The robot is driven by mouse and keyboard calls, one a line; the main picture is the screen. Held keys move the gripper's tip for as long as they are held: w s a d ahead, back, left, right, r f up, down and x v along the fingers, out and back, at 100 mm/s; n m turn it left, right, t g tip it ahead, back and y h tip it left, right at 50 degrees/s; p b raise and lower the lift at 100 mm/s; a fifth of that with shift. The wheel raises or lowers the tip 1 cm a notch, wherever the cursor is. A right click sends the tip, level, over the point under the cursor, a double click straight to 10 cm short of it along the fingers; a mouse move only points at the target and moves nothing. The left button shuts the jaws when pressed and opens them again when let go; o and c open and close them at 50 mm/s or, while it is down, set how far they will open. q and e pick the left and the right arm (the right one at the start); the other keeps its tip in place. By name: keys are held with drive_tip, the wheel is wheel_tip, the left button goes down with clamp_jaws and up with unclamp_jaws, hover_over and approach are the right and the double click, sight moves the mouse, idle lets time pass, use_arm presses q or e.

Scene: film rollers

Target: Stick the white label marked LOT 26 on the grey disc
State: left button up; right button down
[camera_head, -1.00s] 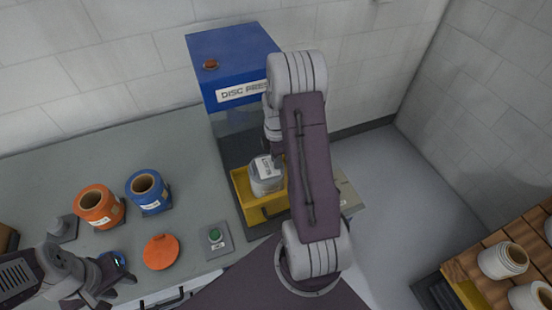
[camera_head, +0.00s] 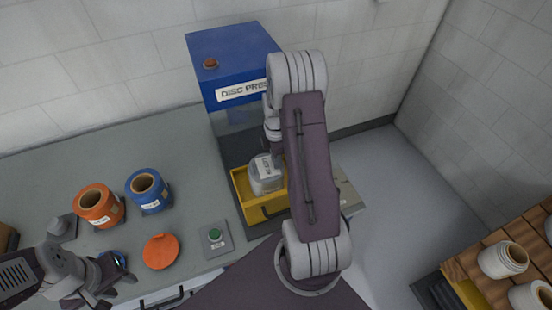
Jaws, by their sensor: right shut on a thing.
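A pale grey round piece (camera_head: 268,184), which looks like the grey disc, sits in the yellow drawer under the blue press. A white label (camera_head: 265,166) with small dark writing shows at its top; I cannot tell whether it is pressed on or held just above. My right gripper (camera_head: 276,152) is over this spot, shut on what looks like the label; its fingertips are mostly hidden by my forearm. My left gripper (camera_head: 112,279) is open and empty at the lower left, above the bench front edge.
The blue press (camera_head: 233,68) stands against the wall, with its yellow drawer (camera_head: 241,192) out. An orange roll (camera_head: 98,208), a blue roll (camera_head: 148,190), an orange disc (camera_head: 161,251) and a green button (camera_head: 215,235) are on the grey bench. White rolls (camera_head: 502,260) stand on a wooden rack.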

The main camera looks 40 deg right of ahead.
idle(0.4)
drive_tip(key=c, duration=1.1)
unclamp_jaws()
drive_tip(key=shift+c, duration=0.2)
drive_tip(key=o, duration=0.5)
drive_tip(key=shift+o, duration=0.2)
drive_tip(key=shift+r+p, duration=3.15)
drive_tip(key=shift+r, duration=0.3)
